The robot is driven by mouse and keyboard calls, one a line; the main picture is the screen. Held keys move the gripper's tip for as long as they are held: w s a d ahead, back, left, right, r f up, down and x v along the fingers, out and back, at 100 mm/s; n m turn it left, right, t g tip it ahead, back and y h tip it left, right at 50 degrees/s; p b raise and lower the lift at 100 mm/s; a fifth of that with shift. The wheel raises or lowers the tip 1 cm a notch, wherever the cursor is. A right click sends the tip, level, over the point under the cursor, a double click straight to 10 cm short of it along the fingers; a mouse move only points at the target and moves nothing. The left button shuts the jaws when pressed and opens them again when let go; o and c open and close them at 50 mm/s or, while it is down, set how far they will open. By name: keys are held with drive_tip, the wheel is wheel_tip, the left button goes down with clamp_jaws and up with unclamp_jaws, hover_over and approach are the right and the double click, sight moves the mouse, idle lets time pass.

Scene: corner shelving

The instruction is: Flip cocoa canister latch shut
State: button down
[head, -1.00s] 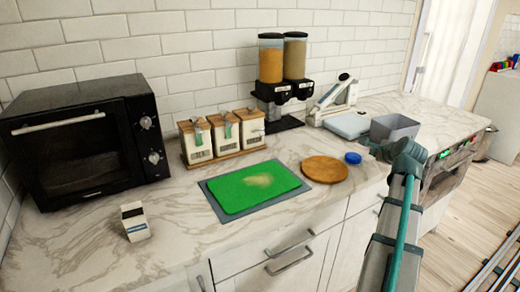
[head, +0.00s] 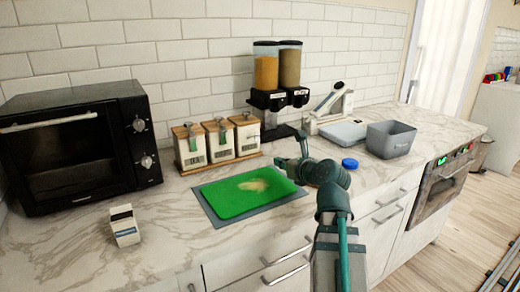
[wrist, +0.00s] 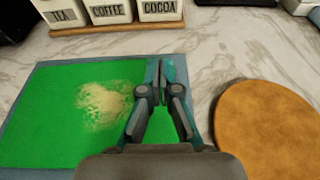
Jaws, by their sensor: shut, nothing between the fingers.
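The cocoa canister (head: 247,138) is the rightmost of three white canisters with wooden lids on a wooden tray (head: 218,166). Its lower front, lettered COCOA, shows at the top of the wrist view (wrist: 161,10); its lid and latch are cut off there. In the head view its latch is too small to tell whether it is up or down. My gripper (wrist: 161,72) is shut and empty above the right part of the green cutting board (wrist: 40,125). In the head view my gripper (head: 303,138) is to the right of the cocoa canister, apart from it.
The tea canister (head: 190,149) and coffee canister (head: 220,142) stand left of it. Grain dispensers (head: 266,72) stand behind to the right. A round wooden board (wrist: 265,130) lies right of the cutting board. A microwave (head: 75,150) is at left.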

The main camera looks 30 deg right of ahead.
drive_tip(key=shift+w+r+p, duration=0.2)
drive_tip(key=shift+p, duration=0.85)
drive_tip(key=shift+w+p, duration=0.15)
drive_tip(key=shift+p, duration=0.4)
drive_tip(key=shift+w+p, duration=0.25)
drive_tip(key=shift+p, duration=0.85)
drive_tip(key=shift+w+p, duration=0.1)
drive_tip(key=shift+p, duration=0.4)
drive_tip(key=p, duration=0.3)
drive_tip(key=shift+w, duration=0.25)
drive_tip(key=p, duration=0.6)
drive_tip(key=shift+w+a+f, duration=0.1)
drive_tip(key=shift+w+f, duration=0.1)
drive_tip(key=shift+f, duration=0.05)
